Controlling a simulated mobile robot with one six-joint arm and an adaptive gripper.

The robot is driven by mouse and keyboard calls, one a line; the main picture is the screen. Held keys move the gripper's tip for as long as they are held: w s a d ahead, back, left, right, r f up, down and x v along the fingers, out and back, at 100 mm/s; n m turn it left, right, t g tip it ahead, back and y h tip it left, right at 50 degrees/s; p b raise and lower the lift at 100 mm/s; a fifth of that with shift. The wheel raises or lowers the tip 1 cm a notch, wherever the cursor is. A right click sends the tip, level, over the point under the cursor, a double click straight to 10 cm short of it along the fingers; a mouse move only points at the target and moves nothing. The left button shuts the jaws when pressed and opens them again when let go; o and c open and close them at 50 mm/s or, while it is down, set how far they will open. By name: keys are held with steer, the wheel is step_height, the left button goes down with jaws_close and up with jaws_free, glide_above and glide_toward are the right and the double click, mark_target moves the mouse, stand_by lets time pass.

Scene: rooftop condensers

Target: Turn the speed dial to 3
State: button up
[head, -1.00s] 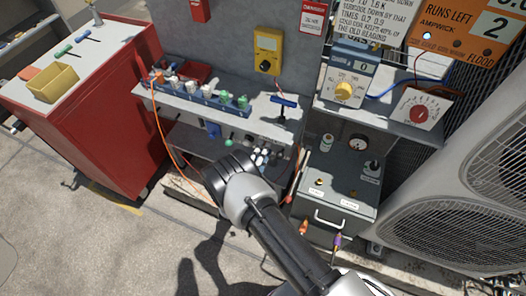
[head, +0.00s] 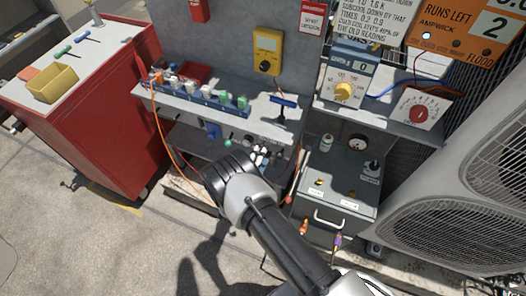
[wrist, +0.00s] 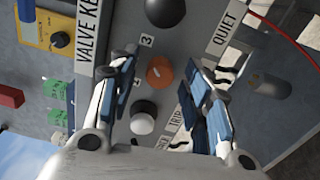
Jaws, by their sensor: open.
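Two dials show in the head view: a yellow dial (head: 344,92) on a grey box and a red dial (head: 418,113) on a white scaled panel. Their labels are too small to tell which is the speed dial. My gripper (head: 262,154) is to the left of and below both, at the lower shelf front. In the wrist view my gripper (wrist: 162,88) is open and empty, its fingers either side of an orange round knob (wrist: 159,72). A black knob (wrist: 165,10) and a white-topped knob (wrist: 143,118) are in line with it. I cannot tell any contact.
A shelf (head: 262,109) above my gripper holds small coloured parts and a blue T-handle (head: 284,103). A yellow meter (head: 267,50) hangs on the wall. A grey case (head: 338,190) stands to the right, beside a large fan unit (head: 455,215). A red cabinet (head: 100,115) stands left.

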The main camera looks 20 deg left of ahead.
steer(key=shift+s, duration=0.15)
steer(key=s+a, duration=0.1)
steer(key=s, duration=1)
steer(key=shift+s, duration=0.4)
